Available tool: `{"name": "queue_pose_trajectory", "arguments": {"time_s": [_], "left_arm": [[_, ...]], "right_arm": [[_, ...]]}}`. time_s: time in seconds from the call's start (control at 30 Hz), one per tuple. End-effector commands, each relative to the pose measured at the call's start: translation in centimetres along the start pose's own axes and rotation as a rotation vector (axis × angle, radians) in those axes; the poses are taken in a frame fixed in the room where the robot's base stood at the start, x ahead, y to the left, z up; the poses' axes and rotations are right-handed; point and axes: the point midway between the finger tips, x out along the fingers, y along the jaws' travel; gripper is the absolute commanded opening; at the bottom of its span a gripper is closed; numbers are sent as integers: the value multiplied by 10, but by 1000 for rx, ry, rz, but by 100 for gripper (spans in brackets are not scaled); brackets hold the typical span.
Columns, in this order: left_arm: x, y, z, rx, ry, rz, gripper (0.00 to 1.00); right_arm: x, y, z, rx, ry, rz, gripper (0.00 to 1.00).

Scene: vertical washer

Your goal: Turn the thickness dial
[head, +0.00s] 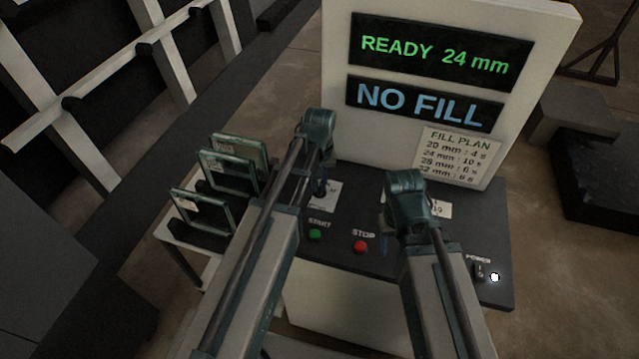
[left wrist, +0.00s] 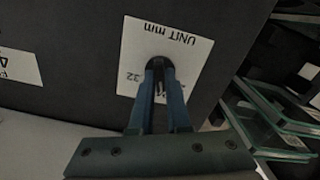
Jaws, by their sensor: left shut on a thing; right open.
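The thickness dial (left wrist: 158,62) is a small dark round knob on a white label (left wrist: 133,62) that reads "UNIT mm" and "32" in the left wrist view. My left gripper (left wrist: 158,78) is shut on the dial, its two blue fingers close together around it. In the head view my left gripper (head: 320,187) reaches down to the white label (head: 330,197) on the black panel, and the dial is mostly hidden there. My right gripper (head: 388,216) is open above the panel near another white label; its fingertips are hard to make out. The upper display (head: 435,55) reads "READY 24 mm".
The lower display (head: 423,104) reads "NO FILL", above a fill plan sheet (head: 457,155). A green start button (head: 314,235), red stop button (head: 360,247) and power switch (head: 478,271) are on the panel. Framed glass panes (head: 232,175) stand in a rack at left.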

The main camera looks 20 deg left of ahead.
Motion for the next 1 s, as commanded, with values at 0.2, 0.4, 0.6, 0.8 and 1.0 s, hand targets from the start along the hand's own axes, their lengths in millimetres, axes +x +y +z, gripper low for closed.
{"name": "queue_pose_trajectory", "arguments": {"time_s": [0.2,0.4,0.6,0.8,1.0], "left_arm": [[0,0,0,-1,0,0,26],[0,0,0,-1,0,0,45],[0,0,0,-1,0,0,45],[-7,0,0,-1,0,0,45],[-27,0,0,-1,0,0,45]], "right_arm": [[0,0,0,0,0,0,50],[0,0,0,0,0,0,50],[0,0,0,0,0,0,50],[-7,1,0,0,0,0,50],[-27,3,2,-1,0,0,50]]}}
